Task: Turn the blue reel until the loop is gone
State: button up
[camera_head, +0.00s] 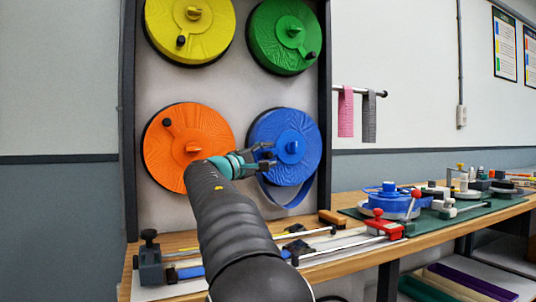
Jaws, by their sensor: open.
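The blue reel (298,134) is mounted at the lower right of the wall panel, with a blue knob at its middle. A loop of blue strap (289,204) hangs slack below the reel. My gripper (273,157) is open and empty in front of the reel's left side, left of and a little below the middle knob. From this view I cannot tell whether a fingertip touches the reel. The reel's crank handle is not visible; my gripper covers part of the reel's left side.
Orange (211,127), yellow (212,37) and green (268,47) reels share the panel. A wooden workbench (345,258) below holds a rail with a red clamp (384,226), a wooden block (332,217) and a second blue reel-like part (392,203). Towels (346,112) hang on a rod at right.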

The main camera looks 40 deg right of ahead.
jog(key=shift+d, duration=0.35)
grip_shut()
jog(key=shift+r, duration=0.1)
